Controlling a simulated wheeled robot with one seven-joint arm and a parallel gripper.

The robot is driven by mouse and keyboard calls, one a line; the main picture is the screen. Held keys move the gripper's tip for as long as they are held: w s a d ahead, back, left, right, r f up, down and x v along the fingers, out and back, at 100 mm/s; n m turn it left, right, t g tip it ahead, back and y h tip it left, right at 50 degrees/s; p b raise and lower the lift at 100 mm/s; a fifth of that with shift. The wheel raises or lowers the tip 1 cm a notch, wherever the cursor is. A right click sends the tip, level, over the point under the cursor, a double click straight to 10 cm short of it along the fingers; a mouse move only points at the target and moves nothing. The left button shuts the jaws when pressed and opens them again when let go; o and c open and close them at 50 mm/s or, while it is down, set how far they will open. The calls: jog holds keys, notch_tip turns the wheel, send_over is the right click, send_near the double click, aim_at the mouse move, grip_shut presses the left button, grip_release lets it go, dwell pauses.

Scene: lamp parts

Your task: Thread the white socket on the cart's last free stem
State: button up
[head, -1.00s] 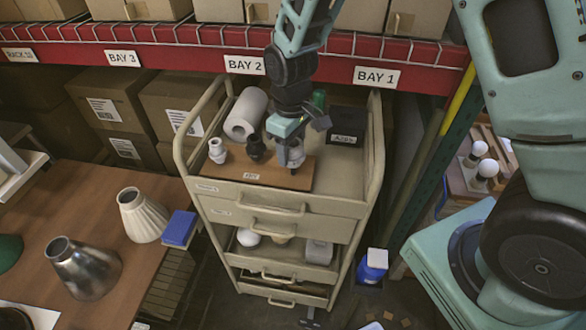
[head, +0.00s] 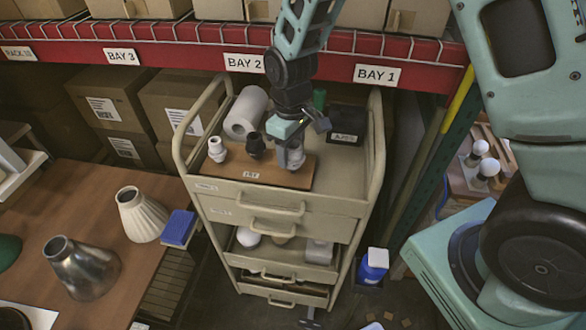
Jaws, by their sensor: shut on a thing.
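The cart (head: 330,192) stands in the middle, with a brown wooden board (head: 231,174) on its top. A white socket (head: 217,150) sits at the left of the board, and a black socket (head: 256,146) sits beside it. My gripper (head: 292,155) is over the right part of the board, pointing down. It is shut on a whitish socket (head: 296,158) low at the board. The stem under this socket is hidden, so I cannot tell how far it is threaded.
A paper roll (head: 245,112), a dark box (head: 347,125) and a green item (head: 319,98) stand behind the board. The cart's side rails rise on both sides. The table at left holds a cream shade (head: 143,215), a metal shade (head: 85,268) and a blue block (head: 179,228).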

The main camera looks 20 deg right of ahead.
jog(key=shift+f+b, duration=0.4)
jog(key=shift+f, duration=0.35)
dwell(1.1)
jog(key=o, duration=0.4)
jog(key=c, duration=0.5)
jog(key=shift+s+f, duration=0.1)
jog(key=shift+f, duration=0.05)
jog(key=m+p, duration=0.1)
jog(key=m, duration=0.3)
jog(key=shift+d, duration=0.1)
jog(key=shift+d+f+m+p, duration=0.1)
jog(key=shift+m+p, duration=0.2)
jog(key=shift+m, duration=1.2)
